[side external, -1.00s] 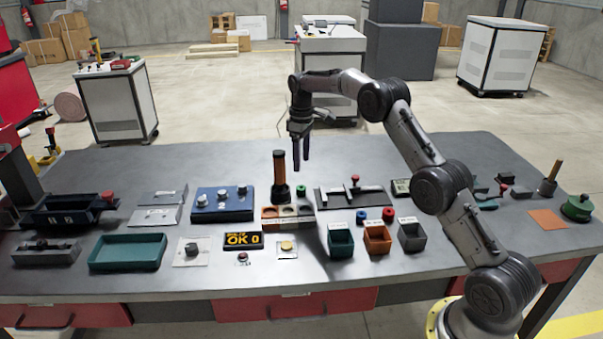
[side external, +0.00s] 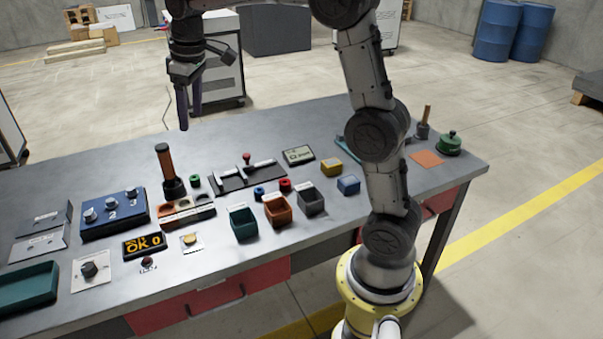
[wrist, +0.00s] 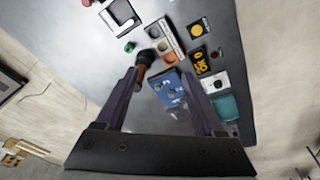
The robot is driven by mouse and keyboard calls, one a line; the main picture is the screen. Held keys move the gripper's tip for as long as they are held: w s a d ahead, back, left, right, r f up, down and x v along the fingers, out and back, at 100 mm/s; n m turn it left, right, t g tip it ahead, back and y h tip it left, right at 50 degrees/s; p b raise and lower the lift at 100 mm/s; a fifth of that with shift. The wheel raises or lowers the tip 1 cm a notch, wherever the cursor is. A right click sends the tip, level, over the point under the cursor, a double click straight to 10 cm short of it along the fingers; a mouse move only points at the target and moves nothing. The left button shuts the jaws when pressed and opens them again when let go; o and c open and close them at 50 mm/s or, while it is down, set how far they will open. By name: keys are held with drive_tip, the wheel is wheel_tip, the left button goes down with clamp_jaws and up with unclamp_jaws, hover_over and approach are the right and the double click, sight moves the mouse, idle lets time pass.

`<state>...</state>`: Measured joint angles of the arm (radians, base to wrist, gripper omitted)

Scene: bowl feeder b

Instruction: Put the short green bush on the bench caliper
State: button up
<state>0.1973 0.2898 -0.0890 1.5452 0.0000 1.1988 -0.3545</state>
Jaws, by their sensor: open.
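The short green bush (side external: 195,181) stands on the table just right of the black-based orange column. It also shows in the wrist view (wrist: 130,47), left of the column. The bench caliper, seemingly the dark flat plate (side external: 222,183) with silver jaws and a red knob, lies to the bush's right; part of it shows at the top of the wrist view (wrist: 122,14). My gripper (side external: 189,116) is open and empty, pointing down, high above the table's back part. The bush is outside the space between my fingers (wrist: 158,76).
The orange column (side external: 165,162) rises close beside the bush. A sorting block (side external: 180,217) with round pockets lies in front. Blue (side external: 259,193) and red (side external: 285,185) bushes stand near the green (side external: 243,223), orange (side external: 278,211) and grey (side external: 311,202) bins. The table's back strip is clear.

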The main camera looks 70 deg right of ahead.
drive_tip(key=s+a+t, duration=0.1)
drive_tip(key=s+a, duration=0.1)
drive_tip(key=s, duration=0.5)
drive_tip(key=s+a, duration=0.3)
drive_tip(key=s, duration=0.4)
drive_tip(key=s+a+m+t, duration=0.1)
drive_tip(key=s+a, duration=0.1)
drive_tip(key=s, duration=0.5)
drive_tip(key=shift+a+r+t, duration=0.2)
drive_tip(key=shift+a+t, duration=0.1)
drive_tip(key=shift+a, duration=0.05)
drive_tip(key=shift+o, duration=0.5)
drive_tip(key=s+a+f, duration=0.1)
drive_tip(key=s+f, duration=0.3)
drive_tip(key=s, duration=0.2)
drive_tip(key=shift+s+f+m+t, duration=0.15)
drive_tip(key=shift+s+m+t, duration=0.15)
drive_tip(key=shift+m+t, duration=0.1)
drive_tip(key=shift+s+a+f, duration=0.1)
drive_tip(key=shift+s+f, duration=0.05)
